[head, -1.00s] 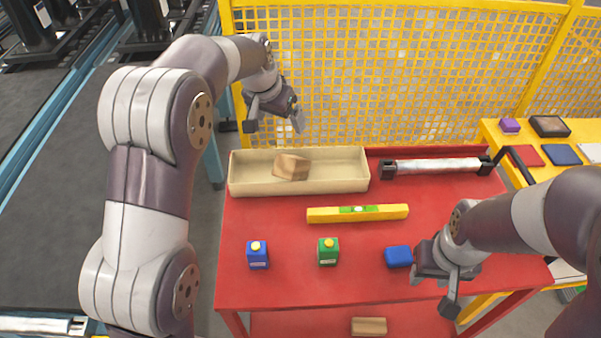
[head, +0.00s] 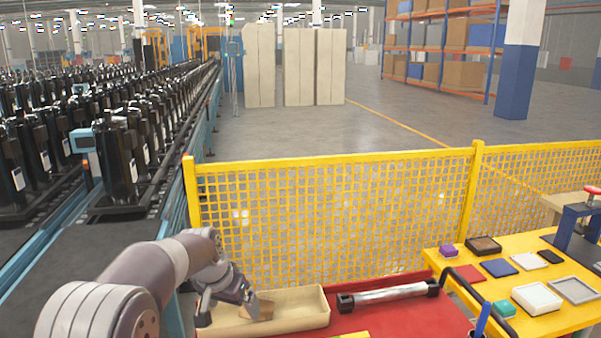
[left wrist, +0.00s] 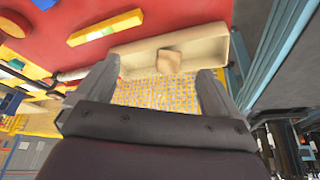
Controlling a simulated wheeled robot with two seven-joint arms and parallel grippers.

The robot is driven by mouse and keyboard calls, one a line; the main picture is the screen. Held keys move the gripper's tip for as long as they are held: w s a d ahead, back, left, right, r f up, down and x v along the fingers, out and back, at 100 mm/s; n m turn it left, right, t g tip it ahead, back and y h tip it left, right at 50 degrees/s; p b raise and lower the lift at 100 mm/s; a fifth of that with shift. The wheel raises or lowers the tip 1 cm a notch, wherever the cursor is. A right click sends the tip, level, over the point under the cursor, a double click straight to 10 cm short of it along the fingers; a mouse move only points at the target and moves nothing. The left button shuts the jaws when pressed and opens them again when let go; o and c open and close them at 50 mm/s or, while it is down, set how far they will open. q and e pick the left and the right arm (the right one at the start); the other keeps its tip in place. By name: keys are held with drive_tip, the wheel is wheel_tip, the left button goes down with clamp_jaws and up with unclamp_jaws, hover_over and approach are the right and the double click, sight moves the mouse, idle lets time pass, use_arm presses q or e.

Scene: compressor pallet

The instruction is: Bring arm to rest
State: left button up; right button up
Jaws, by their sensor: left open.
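My left arm comes in from the left in the head view. Its gripper (head: 228,308) is at the left part of a beige tray (head: 312,303) on the red table (head: 400,318). In the left wrist view its two fingers (left wrist: 157,90) are spread apart with nothing between them. A brown block (head: 265,311) lies in the tray, partly hidden by the gripper in the head view. The left wrist view also shows the block (left wrist: 168,62) in the tray, beyond the fingertips and apart from them. My right gripper is not in view.
A yellow mesh fence (head: 330,220) stands behind the red table. A grey bar with black ends (head: 388,294) lies right of the tray. A yellow table (head: 520,285) with several small items stands at the right. A conveyor with black compressors (head: 115,160) runs along the left.

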use_arm(q)
drive_tip(key=s+a+f+n+g, duration=0.1)
drive_tip(key=s+f, duration=0.2)
drive_tip(key=s, duration=0.6)
drive_tip(key=s+a+f+n+g+y, duration=0.1)
drive_tip(key=s+f, duration=0.2)
drive_tip(key=s, duration=0.6)
drive_tip(key=s+a+f+n, duration=0.1)
drive_tip(key=s+f, duration=0.2)
drive_tip(key=s, duration=0.7)
drive_tip(key=shift+a+f+g, duration=0.2)
drive_tip(key=shift+a+g, duration=0.2)
